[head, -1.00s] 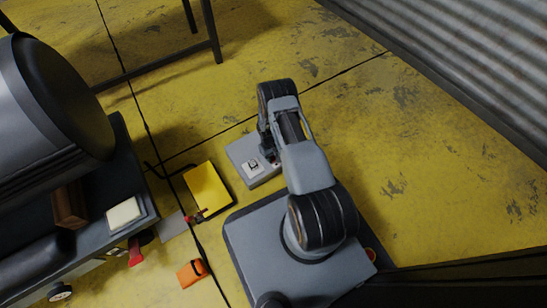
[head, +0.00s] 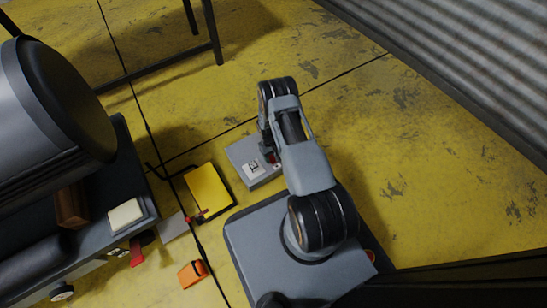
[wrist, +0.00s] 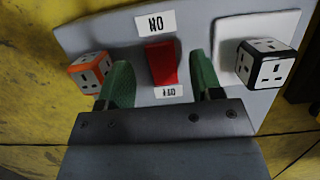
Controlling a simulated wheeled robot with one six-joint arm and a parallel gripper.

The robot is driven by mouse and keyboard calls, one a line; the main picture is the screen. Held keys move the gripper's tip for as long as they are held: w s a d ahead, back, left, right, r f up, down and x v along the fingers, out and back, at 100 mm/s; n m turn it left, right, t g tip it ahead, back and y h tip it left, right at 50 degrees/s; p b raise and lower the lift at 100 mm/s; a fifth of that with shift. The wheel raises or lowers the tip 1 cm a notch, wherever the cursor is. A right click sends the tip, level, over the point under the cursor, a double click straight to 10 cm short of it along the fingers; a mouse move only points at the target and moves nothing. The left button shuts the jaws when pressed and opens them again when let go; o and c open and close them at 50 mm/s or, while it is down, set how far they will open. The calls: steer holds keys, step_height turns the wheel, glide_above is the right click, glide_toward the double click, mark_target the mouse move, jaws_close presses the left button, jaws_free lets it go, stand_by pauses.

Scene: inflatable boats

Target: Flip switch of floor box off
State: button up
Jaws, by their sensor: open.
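The grey floor box (head: 242,156) lies on the yellow floor just beyond my base in the head view. The wrist view shows its grey face (wrist: 105,38) close up. Its red rocker switch (wrist: 161,64) sits in the middle, with a white label above and a smaller one below. My gripper (wrist: 160,74) is open, with one green finger to the left of the switch and one to the right. Neither finger clearly touches it, and the switch's tilt is hard to tell. In the head view my arm hides part of the box and most of the gripper.
An orange-edged socket cube (wrist: 91,71) is left of the fingers. A black-edged socket cube (wrist: 264,63) on a white plate is close to the right finger. A yellow panel (head: 208,190) lies left of the box, beside a loaded dark cart (head: 135,195).

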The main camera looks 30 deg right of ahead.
steer(key=p+v, duration=0.4)
steer(key=v, duration=0.7)
steer(key=shift+r, duration=0.4)
steer(key=shift+w, duration=0.1)
